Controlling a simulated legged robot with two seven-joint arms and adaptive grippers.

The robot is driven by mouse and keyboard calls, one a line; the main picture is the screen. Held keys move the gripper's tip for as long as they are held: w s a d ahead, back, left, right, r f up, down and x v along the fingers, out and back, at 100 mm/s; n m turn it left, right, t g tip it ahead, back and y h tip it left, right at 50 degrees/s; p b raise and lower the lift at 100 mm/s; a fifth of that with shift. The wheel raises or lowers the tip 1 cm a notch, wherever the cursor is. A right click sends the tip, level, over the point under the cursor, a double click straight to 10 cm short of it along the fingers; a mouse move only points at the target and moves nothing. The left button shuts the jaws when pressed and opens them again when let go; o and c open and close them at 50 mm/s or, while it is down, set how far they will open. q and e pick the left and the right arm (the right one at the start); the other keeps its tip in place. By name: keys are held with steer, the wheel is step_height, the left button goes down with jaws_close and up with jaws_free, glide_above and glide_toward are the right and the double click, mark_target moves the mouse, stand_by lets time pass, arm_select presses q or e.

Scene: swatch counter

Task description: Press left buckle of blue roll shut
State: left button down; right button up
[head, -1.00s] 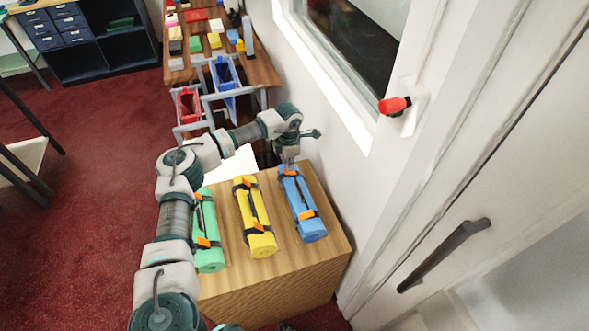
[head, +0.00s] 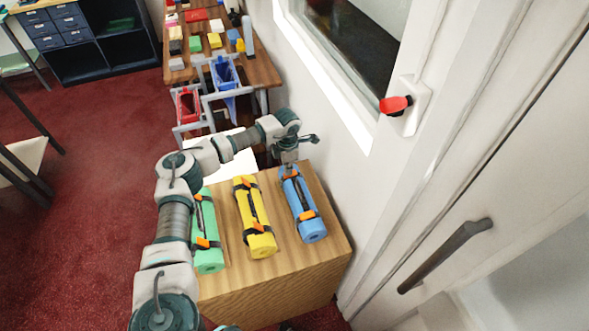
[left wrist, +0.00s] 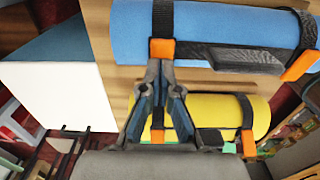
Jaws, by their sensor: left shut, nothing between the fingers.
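The blue roll (head: 313,231) lies on the wooden box top, at the right of three rolls. Two black straps with orange buckles cross it. In the left wrist view the blue roll (left wrist: 225,25) fills the top. Its left buckle (left wrist: 162,48) sits square on the strap, just beyond my fingertips. Its right buckle (left wrist: 300,66) looks tilted; I cannot tell whether either is latched. My left gripper (head: 287,158) is at the far end of the blue roll, shut and empty. It also shows in the left wrist view (left wrist: 160,68).
A yellow roll (head: 262,240) and a green roll (head: 210,256) lie left of the blue one, the green partly hidden by my arm. The wall and door handle (head: 445,255) are close on the right. Bins (head: 188,104) stand beyond the wooden box (head: 285,275).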

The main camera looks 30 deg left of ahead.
arm_select(q)
step_height(320, 180, up, 8)
steer(key=p, duration=0.5)
steer(key=shift+p, duration=0.35)
stand_by(0.4)
